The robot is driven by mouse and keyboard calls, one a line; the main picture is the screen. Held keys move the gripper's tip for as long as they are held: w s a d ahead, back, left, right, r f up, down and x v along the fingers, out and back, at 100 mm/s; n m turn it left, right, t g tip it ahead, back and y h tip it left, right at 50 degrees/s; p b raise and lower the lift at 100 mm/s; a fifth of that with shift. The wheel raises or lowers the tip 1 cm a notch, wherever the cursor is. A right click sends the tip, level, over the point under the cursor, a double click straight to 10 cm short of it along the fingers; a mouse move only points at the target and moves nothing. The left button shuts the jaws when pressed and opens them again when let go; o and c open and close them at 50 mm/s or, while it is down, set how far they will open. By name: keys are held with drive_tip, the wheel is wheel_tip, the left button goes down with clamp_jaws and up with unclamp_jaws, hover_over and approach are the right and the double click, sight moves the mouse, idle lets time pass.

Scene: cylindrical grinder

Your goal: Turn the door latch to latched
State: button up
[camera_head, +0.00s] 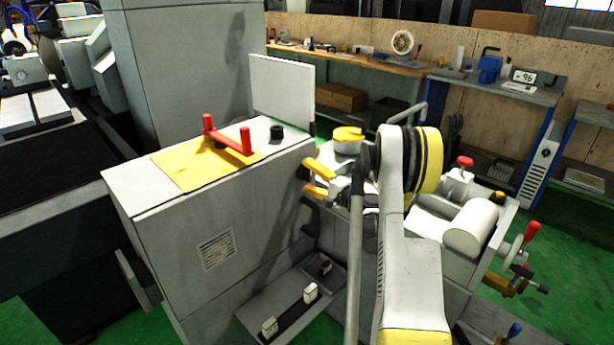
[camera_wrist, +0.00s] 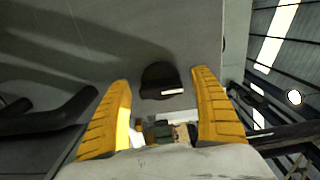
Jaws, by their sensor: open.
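My gripper (camera_head: 309,177) is at the right-hand face of the grey machine housing (camera_head: 165,240), with its two yellow fingers spread apart. In the wrist view the gripper (camera_wrist: 161,77) is open, one finger on each side of a black knob (camera_wrist: 158,76) with a short white mark. The knob sits on a grey panel and looks like the door latch. I see no clear contact between fingers and knob. In the head view the knob is mostly hidden by the gripper. A black curved handle (camera_head: 311,216) is below the gripper; a black bar (camera_wrist: 60,112) shows left in the wrist view.
A red handle (camera_head: 230,138) on a yellow plate (camera_head: 175,165) and a black knob (camera_head: 277,131) are on top of the housing. A white panel (camera_head: 283,85) stands behind them. Machine parts with a red-handled wheel (camera_head: 531,232) are to the right. Workbenches (camera_head: 375,66) line the back.

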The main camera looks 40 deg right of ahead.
drive_tip(key=s, duration=1.1)
drive_tip(key=shift+s+d, duration=0.3)
drive_tip(key=shift+d, duration=0.15)
drive_tip(key=w+a+r+n+g+y, duration=0.1)
drive_tip(key=w+a+r+n+g, duration=0.2)
drive_tip(key=a, duration=0.9)
drive_tip(key=a+r+n+g+y, duration=0.1)
drive_tip(key=a+r+n+g, duration=0.35)
drive_tip(key=a, duration=0.85)
drive_tip(key=s+a+r+n+g+h, duration=0.1)
drive_tip(key=s+a+n, duration=0.1)
drive_tip(key=s+a, duration=0.35)
drive_tip(key=s+a+r+n+g, duration=0.1)
drive_tip(key=s+a+n+g, duration=0.15)
drive_tip(key=s+a, duration=0.35)
drive_tip(key=s+a+n+h, duration=0.2)
drive_tip(key=s+a+n, duration=0.2)
drive_tip(key=s, duration=0.6)
drive_tip(key=shift+s+a+f+n+h, duration=0.15)
drive_tip(key=shift+a+f+n+h, duration=0.15)
drive_tip(key=shift+f+n, duration=0.2)
